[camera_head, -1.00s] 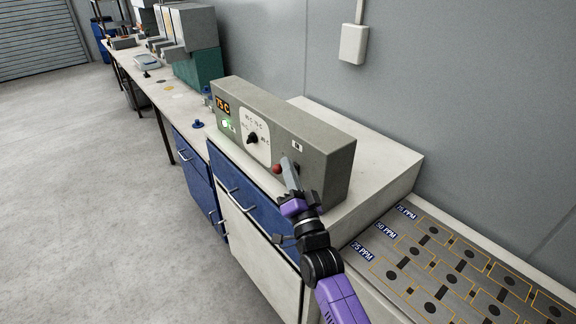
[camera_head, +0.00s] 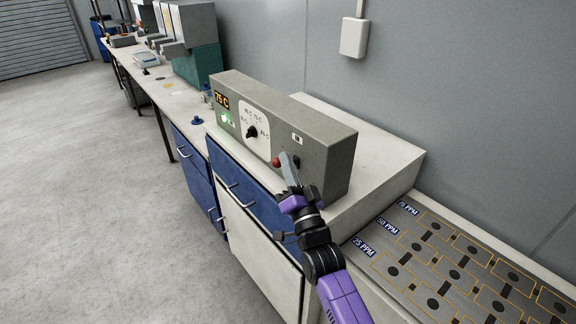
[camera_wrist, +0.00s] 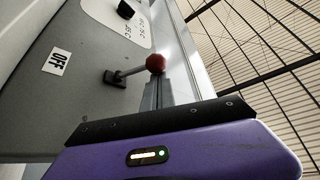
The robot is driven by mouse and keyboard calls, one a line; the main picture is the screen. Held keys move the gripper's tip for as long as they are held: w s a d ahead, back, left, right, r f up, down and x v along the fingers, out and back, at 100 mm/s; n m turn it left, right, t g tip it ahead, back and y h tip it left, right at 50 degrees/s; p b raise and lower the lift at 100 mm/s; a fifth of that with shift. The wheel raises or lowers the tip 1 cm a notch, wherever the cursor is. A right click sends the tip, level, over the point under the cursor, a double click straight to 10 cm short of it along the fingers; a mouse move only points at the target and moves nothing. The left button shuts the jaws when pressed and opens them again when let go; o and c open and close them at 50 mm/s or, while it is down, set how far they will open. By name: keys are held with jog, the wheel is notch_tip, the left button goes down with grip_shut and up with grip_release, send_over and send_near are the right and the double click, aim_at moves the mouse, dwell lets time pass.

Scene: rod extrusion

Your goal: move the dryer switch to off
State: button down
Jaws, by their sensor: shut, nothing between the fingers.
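The dryer (camera_head: 315,158) is a grey box with a front panel, standing on a bench. Its switch is a short lever with a red ball knob (camera_head: 276,162). In the wrist view the lever (camera_wrist: 131,71) sticks out from a dark base on the panel, ending in the red knob (camera_wrist: 155,63). An OFF label (camera_wrist: 57,59) is on the panel beyond the base. My gripper (camera_head: 285,157) is shut and empty, with its fingertips close beside the knob. In the wrist view the fingers (camera_wrist: 154,92) end right by the knob; I cannot tell whether they touch it.
The panel also has a dark dial (camera_head: 251,131), a lit green light (camera_head: 225,118) and a 75 C display (camera_head: 222,100). Blue drawers (camera_head: 255,198) lie below the dryer. A marked PPM board (camera_head: 455,265) is at right. Open floor (camera_head: 90,200) lies at left.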

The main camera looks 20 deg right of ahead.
jog(key=shift+a+f+n+b, duration=0.1)
jog(key=shift+f+n+b, duration=0.2)
jog(key=shift+b, duration=0.1)
jog(key=f+n+y+b, duration=0.1)
jog(key=n+y, duration=0.1)
jog(key=n, duration=0.1)
jog(key=a+f+n+y+b, duration=0.1)
jog(key=n+y+b, duration=0.1)
jog(key=n, duration=0.2)
jog(key=f+n+y+b, duration=0.1)
jog(key=n+y+b, duration=0.1)
jog(key=n+y, duration=0.1)
jog(key=shift+s+a+f+n, duration=0.15)
jog(key=shift+s+n, duration=0.1)
jog(key=shift+n, duration=0.05)
jog(key=shift+f, duration=0.1)
